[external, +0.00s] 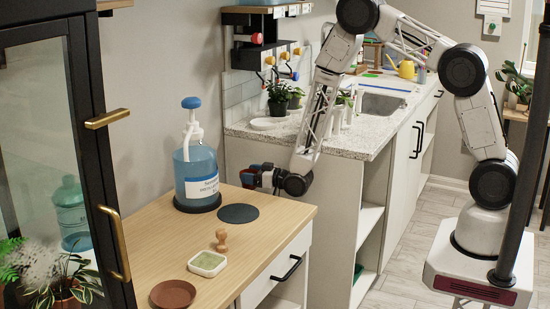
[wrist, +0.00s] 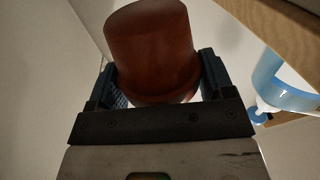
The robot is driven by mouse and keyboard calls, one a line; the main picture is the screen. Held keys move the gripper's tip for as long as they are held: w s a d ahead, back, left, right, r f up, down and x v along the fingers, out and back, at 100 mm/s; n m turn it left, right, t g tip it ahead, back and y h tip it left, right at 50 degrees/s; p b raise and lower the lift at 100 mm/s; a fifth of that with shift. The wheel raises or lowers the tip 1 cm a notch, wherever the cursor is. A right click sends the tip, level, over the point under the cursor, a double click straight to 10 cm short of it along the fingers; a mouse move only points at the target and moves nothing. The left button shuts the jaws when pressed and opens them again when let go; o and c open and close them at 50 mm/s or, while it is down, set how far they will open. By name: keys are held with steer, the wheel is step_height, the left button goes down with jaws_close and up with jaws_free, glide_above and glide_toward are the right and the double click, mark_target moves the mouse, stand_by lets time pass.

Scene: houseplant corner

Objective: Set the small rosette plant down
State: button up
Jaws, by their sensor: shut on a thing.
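My gripper (external: 256,177) is over the back right of the wooden cabinet top, near the water jug. In the wrist view its two dark blue fingers (wrist: 160,80) are shut on a reddish-brown pot (wrist: 155,45), one finger on each side. The wrist view appears upside down, with the pot's wider rim toward the lower part of the picture. No leaves of the rosette plant show in it. In the external view the pot is small, dark and mostly covered by the gripper. A dark round mat (external: 238,213) lies bare on the wood below and left of the gripper.
The blue water jug (external: 197,172) with a pump stands close left of my gripper. A brown saucer (external: 172,294), a white dish (external: 207,263) and a wooden knob-like tool (external: 221,240) are toward the front. A speckled counter (external: 330,140) with potted plants (external: 278,107) rises behind.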

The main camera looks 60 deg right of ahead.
steer(key=s+d+f+m+h, duration=0.1)
steer(key=s+f, duration=0.2)
steer(key=f, duration=0.6)
steer(key=s+f+m+h, duration=0.1)
steer(key=s+f+h, duration=0.1)
steer(key=f, duration=0.8)
steer(key=shift+s+d+f, duration=0.2)
steer(key=shift+s+d, duration=0.15)
steer(key=shift+s, duration=0.15)
steer(key=shift+r, duration=0.1)
stand_by(3.8)
